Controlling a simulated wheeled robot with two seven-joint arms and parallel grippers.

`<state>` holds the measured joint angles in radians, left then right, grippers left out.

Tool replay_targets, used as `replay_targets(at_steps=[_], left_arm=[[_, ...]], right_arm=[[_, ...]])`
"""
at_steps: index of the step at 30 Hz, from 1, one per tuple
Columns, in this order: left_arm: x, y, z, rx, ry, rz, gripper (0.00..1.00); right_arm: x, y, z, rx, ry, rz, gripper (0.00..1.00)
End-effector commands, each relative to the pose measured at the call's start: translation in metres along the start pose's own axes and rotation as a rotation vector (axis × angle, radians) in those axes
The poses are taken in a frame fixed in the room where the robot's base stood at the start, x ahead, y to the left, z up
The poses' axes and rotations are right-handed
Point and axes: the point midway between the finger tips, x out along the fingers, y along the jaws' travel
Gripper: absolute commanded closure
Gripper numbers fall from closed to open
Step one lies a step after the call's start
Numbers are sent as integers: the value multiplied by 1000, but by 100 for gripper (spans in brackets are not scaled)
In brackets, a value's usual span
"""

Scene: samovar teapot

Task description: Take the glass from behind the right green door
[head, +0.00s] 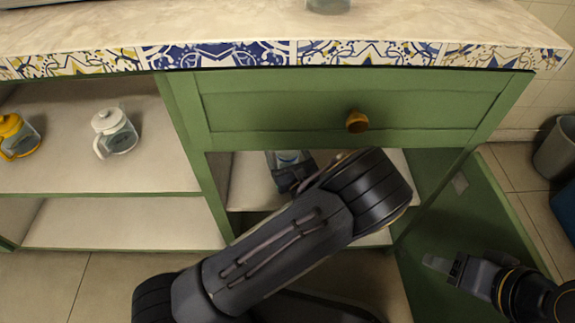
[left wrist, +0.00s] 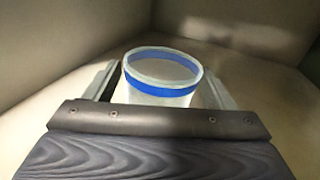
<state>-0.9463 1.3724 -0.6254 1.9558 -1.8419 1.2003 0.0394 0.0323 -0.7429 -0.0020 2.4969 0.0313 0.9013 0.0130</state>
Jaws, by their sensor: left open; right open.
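The glass (left wrist: 162,72), clear with a blue band below its rim, stands upright inside the cabinet. In the left wrist view it is between the two fingers of my open left gripper (left wrist: 160,88); its lower part is hidden by the gripper body. In the head view, a bit of the glass (head: 289,157) shows below the drawer, with my left gripper (head: 288,172) at it and my left arm covering much of the opening. The right green door (head: 468,215) stands swung open. My right gripper (head: 436,262) is open and empty in front of the door's inner face.
A closed green drawer with a round knob (head: 357,121) sits above the opening. The tiled countertop edge (head: 215,54) runs above. A bin (head: 556,150) stands at far right.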

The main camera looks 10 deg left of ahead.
Motion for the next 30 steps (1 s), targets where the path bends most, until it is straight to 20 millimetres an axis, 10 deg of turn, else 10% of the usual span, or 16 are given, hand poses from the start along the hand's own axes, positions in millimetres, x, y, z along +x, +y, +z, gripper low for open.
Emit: replay_targets(at_steps=[9,21,30], left_arm=[[7,0,1,1,1,0,23],[6,0,1,1,1,0,73],[6,0,4,0,1,0,73]], right_arm=[[2,1,1,0,1,0,48],[2,1,1,0,0,0,48],[0,0,0,0,0,0,48]])
